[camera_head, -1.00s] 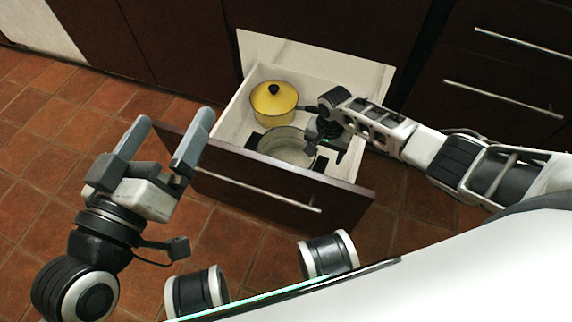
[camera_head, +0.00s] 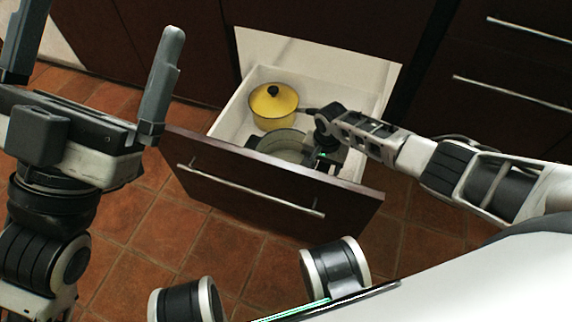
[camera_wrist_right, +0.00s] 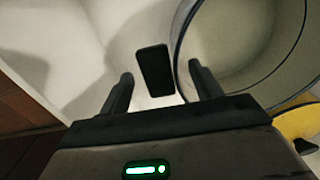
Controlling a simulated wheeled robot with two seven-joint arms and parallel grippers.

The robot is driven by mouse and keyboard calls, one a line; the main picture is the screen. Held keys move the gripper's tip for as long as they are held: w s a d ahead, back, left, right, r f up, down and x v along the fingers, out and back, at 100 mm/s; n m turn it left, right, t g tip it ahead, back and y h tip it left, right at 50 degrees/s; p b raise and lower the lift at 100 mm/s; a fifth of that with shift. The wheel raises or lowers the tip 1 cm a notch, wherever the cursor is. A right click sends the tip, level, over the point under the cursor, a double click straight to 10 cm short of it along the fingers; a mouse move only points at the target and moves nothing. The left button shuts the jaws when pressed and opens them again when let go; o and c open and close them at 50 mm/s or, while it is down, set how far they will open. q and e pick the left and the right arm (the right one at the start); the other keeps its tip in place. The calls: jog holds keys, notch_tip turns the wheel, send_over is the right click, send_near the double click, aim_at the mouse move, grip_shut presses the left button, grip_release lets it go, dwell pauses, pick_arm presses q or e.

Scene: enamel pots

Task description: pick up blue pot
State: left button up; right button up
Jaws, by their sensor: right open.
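An open, pale-inside pot with a thin dark-blue rim (camera_head: 283,146) sits in the open drawer, partly hidden behind the drawer front; it also shows in the right wrist view (camera_wrist_right: 240,45). A black handle (camera_wrist_right: 155,68) beside its rim lies between the fingers of my right gripper (camera_wrist_right: 162,72). The fingers are apart, and no contact shows. In the head view my right gripper (camera_head: 324,158) is over the right side of the drawer, its fingertips hard to make out. My left gripper (camera_head: 105,25) is open and empty, raised at the left near the camera.
A yellow lidded pot (camera_head: 273,107) stands behind the open pot, and its edge shows in the right wrist view (camera_wrist_right: 300,122). The drawer front (camera_head: 270,190) has a metal bar handle. White drawer walls (camera_head: 232,112) bound the space. Tiled floor lies in front.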

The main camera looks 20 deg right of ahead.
grip_shut()
jog(key=shift+w+r, duration=0.1)
jog(key=shift+r, duration=0.05)
